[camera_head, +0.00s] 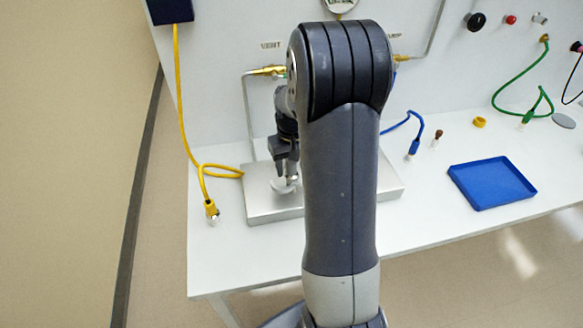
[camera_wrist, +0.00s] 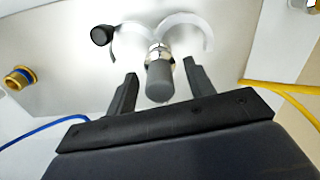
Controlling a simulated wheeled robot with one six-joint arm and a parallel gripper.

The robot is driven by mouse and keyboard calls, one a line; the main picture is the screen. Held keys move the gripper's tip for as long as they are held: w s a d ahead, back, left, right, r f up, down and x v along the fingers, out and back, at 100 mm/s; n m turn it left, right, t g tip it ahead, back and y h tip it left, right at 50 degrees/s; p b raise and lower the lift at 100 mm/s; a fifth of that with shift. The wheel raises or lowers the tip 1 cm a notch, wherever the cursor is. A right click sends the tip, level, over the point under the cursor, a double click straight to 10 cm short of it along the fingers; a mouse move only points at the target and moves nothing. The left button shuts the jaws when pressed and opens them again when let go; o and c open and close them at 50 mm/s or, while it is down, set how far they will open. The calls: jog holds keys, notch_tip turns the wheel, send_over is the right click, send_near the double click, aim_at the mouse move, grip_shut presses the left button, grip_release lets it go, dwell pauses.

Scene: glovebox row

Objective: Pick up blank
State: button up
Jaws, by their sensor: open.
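A grey cylindrical plug with a shiny metal collar, which looks like the blank (camera_wrist: 159,82), stands on the metal plate in the wrist view. It is between my two open fingers, with a gap visible on both sides. My gripper (camera_wrist: 160,70) is open and points down over the plate. In the camera_head view my gripper (camera_head: 286,172) is low over the left part of the metal plate (camera_head: 272,209). A pale round piece shows under it there. My own arm hides the middle of the plate.
Two pale curved marks and a black knob (camera_wrist: 103,35) lie beside the plug. A brass fitting (camera_wrist: 18,78) is left in the wrist view. A yellow hose (camera_head: 201,178), blue hose (camera_head: 412,146) and blue tray (camera_head: 492,183) are on the white bench.

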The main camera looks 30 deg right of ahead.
grip_shut()
dwell(0.4)
